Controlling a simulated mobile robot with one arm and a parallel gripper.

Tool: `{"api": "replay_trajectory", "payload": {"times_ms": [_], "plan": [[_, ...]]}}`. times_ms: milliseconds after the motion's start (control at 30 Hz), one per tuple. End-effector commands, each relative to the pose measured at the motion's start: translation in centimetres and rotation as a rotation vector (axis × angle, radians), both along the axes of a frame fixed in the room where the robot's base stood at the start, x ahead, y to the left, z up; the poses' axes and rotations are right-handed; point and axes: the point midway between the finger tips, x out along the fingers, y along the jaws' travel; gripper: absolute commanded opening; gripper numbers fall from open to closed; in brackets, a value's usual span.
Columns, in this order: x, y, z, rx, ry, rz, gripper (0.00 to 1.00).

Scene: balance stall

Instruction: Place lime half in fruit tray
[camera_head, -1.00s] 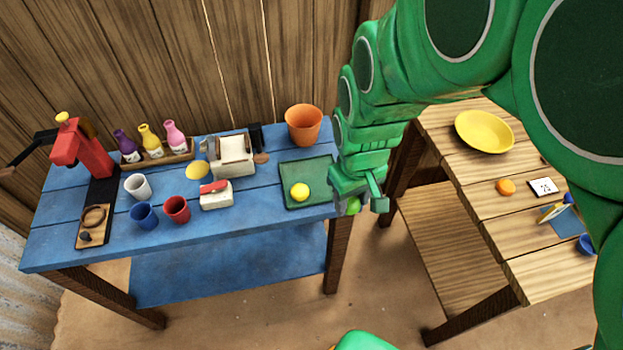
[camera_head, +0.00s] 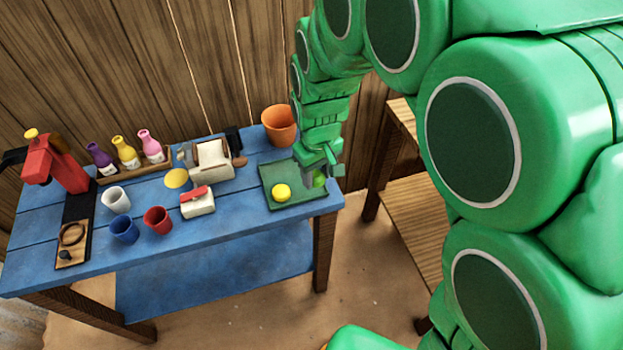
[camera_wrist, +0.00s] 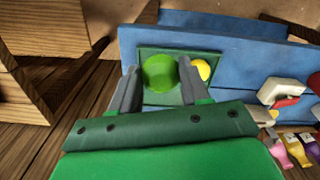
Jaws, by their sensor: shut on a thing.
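The lime half (camera_head: 319,181) is a small green piece at the tip of my gripper (camera_head: 318,172). In the wrist view the lime half (camera_wrist: 160,73) shows between the two fingers of my gripper (camera_wrist: 158,84), which is shut on it. The fruit tray (camera_head: 290,203) is a green square tray at the right end of the blue table. The lime half is over the right part of the tray; whether it touches the tray I cannot tell. A yellow lemon piece (camera_head: 281,192) lies in the tray, left of the lime half, and also shows in the wrist view (camera_wrist: 204,70).
An orange pot (camera_head: 279,125) stands behind the tray. Left on the blue table (camera_head: 225,220) are a red-and-white box (camera_head: 197,202), red (camera_head: 157,220), blue (camera_head: 124,230) and white (camera_head: 116,199) cups, several bottles and a red press (camera_head: 60,165). A wooden table (camera_head: 410,210) stands at right.

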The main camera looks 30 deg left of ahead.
Motion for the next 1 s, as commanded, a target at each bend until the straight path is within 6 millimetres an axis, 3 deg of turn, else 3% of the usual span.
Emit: {"api": "replay_trajectory", "payload": {"times_ms": [500, 867, 1000], "plan": [[2.9, 2.6, -4.8, 0.0, 0.0, 0.0, 0.17], [3.5, 3.2, -5.9, -0.001, 0.001, -0.001, 0.17], [3.5, 3.2, -7.8, -0.005, 0.005, -0.001, 0.17]]}}
